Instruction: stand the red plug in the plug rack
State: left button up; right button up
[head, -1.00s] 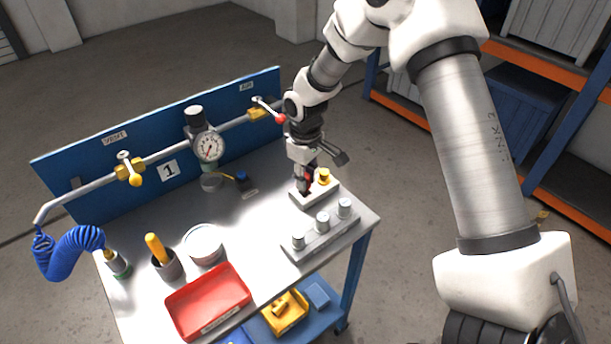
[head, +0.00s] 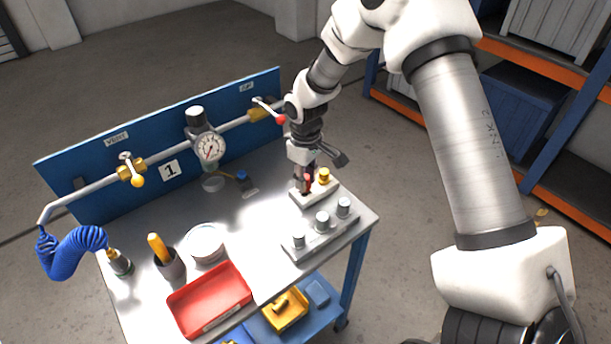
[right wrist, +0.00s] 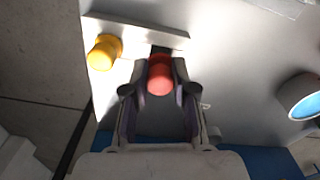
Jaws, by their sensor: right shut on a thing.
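The red plug (right wrist: 160,76) is between the fingers of my right gripper (right wrist: 160,90) in the right wrist view. The gripper is shut on it. In the head view my right gripper (head: 303,184) points down at the grey plug rack (head: 325,194), and only a little of the red plug shows. The rack also shows in the right wrist view (right wrist: 130,33), with a dark opening at the plug's far end. Whether the plug's lower end is inside the rack or just above it, I cannot tell. My left gripper is not in view.
A yellow plug (head: 323,176) stands in the rack beside my gripper. A grey block with several round pegs (head: 322,238) lies in front. A red tray (head: 209,301), a white round tub (head: 205,243) and a pressure gauge (head: 209,148) are to the left.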

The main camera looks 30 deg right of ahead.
jog(key=shift+f, duration=0.2)
jog(key=shift+f, duration=0.2)
jog(key=shift+f, duration=0.25)
dwell(0.6)
jog(key=shift+f, duration=0.3)
dwell(0.5)
jog(key=o, duration=1.4)
